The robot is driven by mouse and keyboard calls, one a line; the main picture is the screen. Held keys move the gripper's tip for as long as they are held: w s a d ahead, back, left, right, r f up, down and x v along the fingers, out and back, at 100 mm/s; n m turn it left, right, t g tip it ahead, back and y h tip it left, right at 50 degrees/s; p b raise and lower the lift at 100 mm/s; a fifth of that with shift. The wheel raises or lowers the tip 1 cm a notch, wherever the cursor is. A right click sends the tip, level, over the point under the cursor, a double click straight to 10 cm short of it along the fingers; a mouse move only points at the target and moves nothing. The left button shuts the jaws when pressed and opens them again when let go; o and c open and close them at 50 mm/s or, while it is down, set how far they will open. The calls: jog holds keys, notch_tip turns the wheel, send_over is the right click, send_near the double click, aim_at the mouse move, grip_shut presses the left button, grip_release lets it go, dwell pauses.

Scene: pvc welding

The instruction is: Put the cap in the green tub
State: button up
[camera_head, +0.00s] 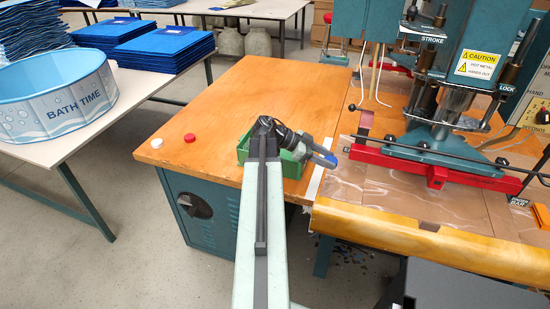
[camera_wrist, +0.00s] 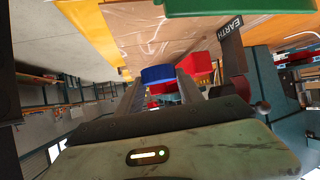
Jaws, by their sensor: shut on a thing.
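My gripper (camera_head: 326,157) is shut on a blue cap (camera_wrist: 157,74), which sits between the fingertips in the wrist view. In the head view only a bit of blue shows at the fingertips. My gripper is just right of the green tub (camera_head: 292,167) and appears to be above the table, outside the tub. The tub stands on the wooden table, and my arm hides its middle and most of its inside. Its green wall also shows at the top of the wrist view (camera_wrist: 235,7). A red cap (camera_head: 190,138) and a white cap (camera_head: 156,143) lie on the table's left part.
The welding machine (camera_head: 440,130) with its red bar (camera_head: 400,161) stands close to the right of my gripper. A blue "BATH TIME" pool (camera_head: 50,105) stands on another table at left.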

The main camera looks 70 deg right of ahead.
jog(key=w+a+r+n+t+h+p, duration=0.1)
jog(key=w+a+n+t+h, duration=0.25)
jog(key=w, duration=0.85)
jog(key=w+a+r+n+t+h+p, duration=0.1)
jog(key=w+a+n+t+h, duration=0.3)
jog(key=w, duration=0.9)
jog(key=s+d+f+g+y+b, duration=0.1)
jog(key=s+d, duration=0.3)
jog(key=d, duration=0.2)
jog(key=s+d+f+g+b, duration=0.1)
jog(key=s+d, duration=0.2)
jog(key=d, duration=0.4)
jog(key=shift+n, duration=0.25)
jog(key=shift+s+d+f+b, duration=0.1)
jog(key=shift+s+f+b, duration=0.1)
jog(key=shift+f+b, duration=0.95)
jog(key=shift+s+f+b, duration=0.15)
jog(key=shift+f+b, duration=0.95)
jog(key=shift+b, duration=0.05)
jog(key=o, duration=1.3)
jog(key=shift+r, duration=0.1)
